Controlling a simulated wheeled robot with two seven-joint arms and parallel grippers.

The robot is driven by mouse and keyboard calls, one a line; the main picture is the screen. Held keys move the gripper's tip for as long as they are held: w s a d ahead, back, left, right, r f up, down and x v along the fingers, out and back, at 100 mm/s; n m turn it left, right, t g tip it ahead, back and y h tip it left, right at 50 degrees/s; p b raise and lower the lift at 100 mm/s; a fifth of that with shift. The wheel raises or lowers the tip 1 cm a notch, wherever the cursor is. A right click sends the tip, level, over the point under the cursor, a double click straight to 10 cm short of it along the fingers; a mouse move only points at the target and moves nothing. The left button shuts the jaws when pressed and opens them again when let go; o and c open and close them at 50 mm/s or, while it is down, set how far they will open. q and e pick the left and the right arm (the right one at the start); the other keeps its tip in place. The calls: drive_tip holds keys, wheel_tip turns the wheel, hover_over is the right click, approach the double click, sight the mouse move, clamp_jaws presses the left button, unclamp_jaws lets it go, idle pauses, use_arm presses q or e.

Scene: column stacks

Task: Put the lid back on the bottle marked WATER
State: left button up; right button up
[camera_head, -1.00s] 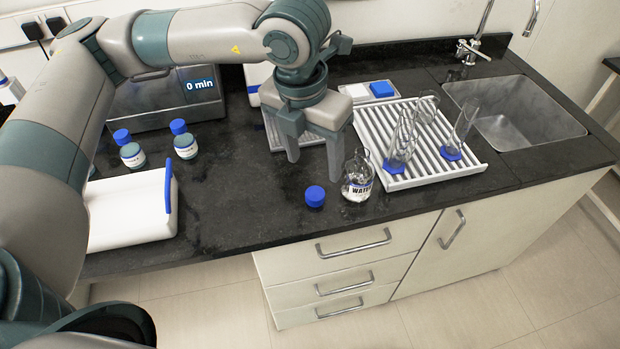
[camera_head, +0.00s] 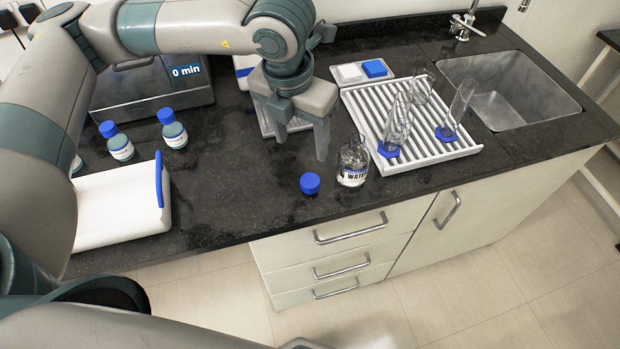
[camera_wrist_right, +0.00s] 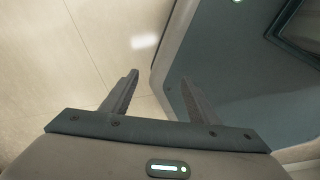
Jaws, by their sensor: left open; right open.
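The clear bottle marked WATER (camera_head: 352,177) stands upright near the front edge of the dark counter, its mouth uncovered. A blue lid (camera_head: 310,183) lies on the counter just left of it, apart from the bottle. My left gripper (camera_head: 301,148) points down with its jaws open and empty, behind the lid and left of the bottle in the head view. I cannot tell its exact height. My right gripper (camera_wrist_right: 160,78) is open and empty in its wrist view, over pale floor tiles and beside a dark teal panel.
A white drying rack (camera_head: 432,150) with glassware stands right of the bottle, before the sink (camera_head: 510,90). The counter between device and lid is clear.

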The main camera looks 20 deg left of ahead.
use_arm(q)
drive_tip(key=p, duration=0.3)
hover_over(310, 180)
drive_tip(key=s, duration=0.1)
drive_tip(key=f, duration=0.8)
drive_tip(key=shift+s+a+f, duration=0.1)
drive_tip(key=shift+s+a, duration=0.05)
drive_tip(key=shift+a, duration=0.15)
drive_tip(key=shift+f, duration=0.5)
drive_tip(key=f+p, duration=0.2)
drive_tip(key=shift+w+d+p, duration=0.2)
drive_tip(key=shift+w+p, duration=0.1)
drive_tip(key=shift+p, duration=0.05)
wheel_tip(310, 180, down, 2)
drive_tip(key=shift+w+d+p, duration=0.1)
drive_tip(key=shift+p, duration=0.45)
drive_tip(key=shift+w+f, duration=0.1)
drive_tip(key=shift+f, duration=0.45)
